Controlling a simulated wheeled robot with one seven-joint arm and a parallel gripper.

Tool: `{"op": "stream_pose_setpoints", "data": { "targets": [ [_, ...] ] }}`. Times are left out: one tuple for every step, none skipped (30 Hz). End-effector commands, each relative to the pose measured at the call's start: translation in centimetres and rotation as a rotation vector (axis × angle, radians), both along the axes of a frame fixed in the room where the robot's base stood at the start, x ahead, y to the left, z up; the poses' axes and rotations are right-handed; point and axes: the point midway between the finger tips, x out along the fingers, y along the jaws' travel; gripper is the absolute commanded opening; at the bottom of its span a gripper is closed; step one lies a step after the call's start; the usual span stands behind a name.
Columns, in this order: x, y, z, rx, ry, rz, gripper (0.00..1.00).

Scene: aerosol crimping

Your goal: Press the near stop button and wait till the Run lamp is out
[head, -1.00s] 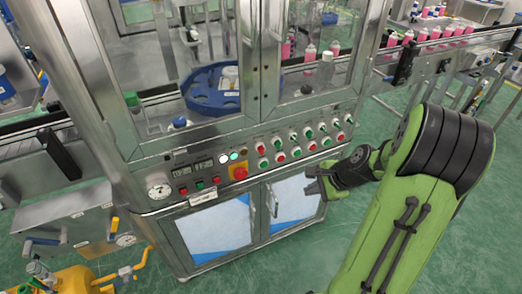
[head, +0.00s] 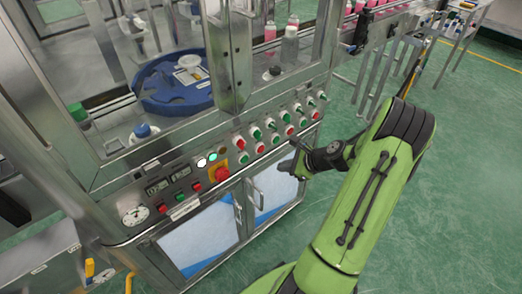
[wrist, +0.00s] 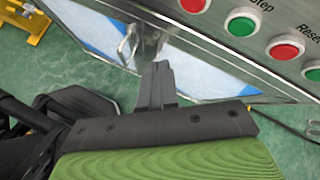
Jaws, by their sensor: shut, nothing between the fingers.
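The control panel carries red and green push buttons in rows, among them a red button (head: 260,148) and a green one (head: 243,158).
A red emergency knob on a yellow plate (head: 219,173) sits left of the button rows. A gauge (head: 134,215) is at the panel's left end. Cabinet doors (head: 200,238) with a handle lie below. Green floor (head: 440,200) is open at right.

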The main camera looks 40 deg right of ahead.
Motion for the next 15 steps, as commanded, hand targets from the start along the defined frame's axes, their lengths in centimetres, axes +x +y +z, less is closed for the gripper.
{"op": "stream_pose_setpoints", "data": {
  "targets": [
    [0.9,0.1,-0.1,-0.001,-0.002,0.004,0.00],
    [1.3,0.1,-0.1,-0.001,-0.002,0.004,0.00],
    [1.9,0.1,-0.1,-0.002,-0.002,0.005,0.00],
    [2.4,0.1,-0.1,-0.002,-0.001,0.004,0.00],
    [2.8,0.1,-0.1,-0.002,-0.001,0.004,0.00],
    [3.4,0.2,-0.1,-0.001,-0.001,0.003,0.00],
    [3.9,0.2,-0.1,-0.001,-0.002,0.003,0.00],
    [4.3,0.2,0.0,-0.001,-0.002,0.003,0.00],
    [4.8,0.2,0.1,0.000,0.000,0.003,0.00],
    [5.1,0.2,0.1,0.000,-0.001,0.002,0.00],
    [5.4,0.2,0.1,0.000,-0.001,0.002,0.00],
    [5.8,0.2,0.1,0.000,0.000,0.003,0.00],
    [6.0,0.2,0.1,0.000,-0.001,0.002,0.00],
    [6.2,0.2,0.1,0.000,-0.001,0.002,0.00],
    [6.4,0.2,0.1,0.000,-0.001,0.001,0.00]
  ]
}}
